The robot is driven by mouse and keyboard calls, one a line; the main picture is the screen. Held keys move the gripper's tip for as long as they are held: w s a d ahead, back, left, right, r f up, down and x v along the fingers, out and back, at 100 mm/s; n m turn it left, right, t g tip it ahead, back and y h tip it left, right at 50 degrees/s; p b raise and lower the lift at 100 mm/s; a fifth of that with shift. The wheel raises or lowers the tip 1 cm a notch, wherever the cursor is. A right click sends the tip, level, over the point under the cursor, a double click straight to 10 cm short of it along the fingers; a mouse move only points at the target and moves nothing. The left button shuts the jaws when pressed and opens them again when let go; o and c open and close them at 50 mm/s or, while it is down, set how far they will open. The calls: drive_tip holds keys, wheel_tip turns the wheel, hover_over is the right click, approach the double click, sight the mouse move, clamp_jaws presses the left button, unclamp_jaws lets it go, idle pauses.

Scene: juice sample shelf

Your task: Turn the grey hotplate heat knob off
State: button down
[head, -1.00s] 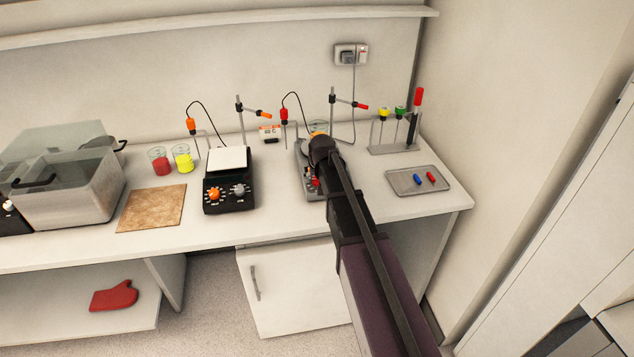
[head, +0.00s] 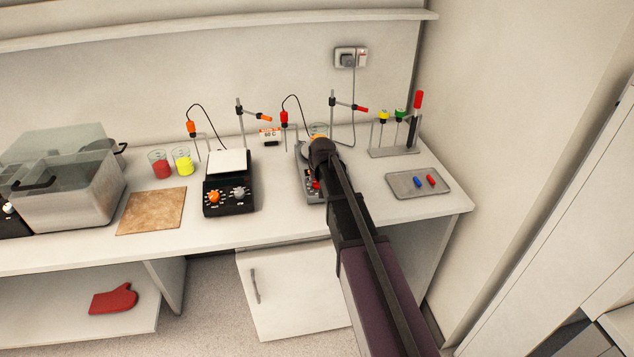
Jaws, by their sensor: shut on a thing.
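The grey hotplate (head: 303,178) stands on the bench, mostly covered by my arm. A small red part (head: 316,185) shows on its front panel beside my arm; I cannot tell whether it is the heat knob. My gripper (head: 318,160) is over the hotplate's front, seen from behind. Its fingertips are hidden by my own wrist and arm. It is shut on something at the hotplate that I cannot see. The knob's setting is hidden. A glass beaker (head: 318,129) with orange contents shows behind my wrist, partly hidden.
A black hotplate (head: 229,193) with orange and grey knobs stands to the left. A stand with a red clamp (head: 350,102) and a red probe (head: 284,118) rise behind the grey hotplate. A metal tray (head: 405,187) lies right of my arm. Bare bench lies in front.

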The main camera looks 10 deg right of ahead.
drive_tip(key=n, duration=1.1)
drive_tip(key=shift+n+y, duration=0.3)
drive_tip(key=shift+y, duration=0.1)
idle(0.4)
drive_tip(key=shift+c, duration=1.3)
unclamp_jaws()
drive_tip(key=shift+r, duration=0.1)
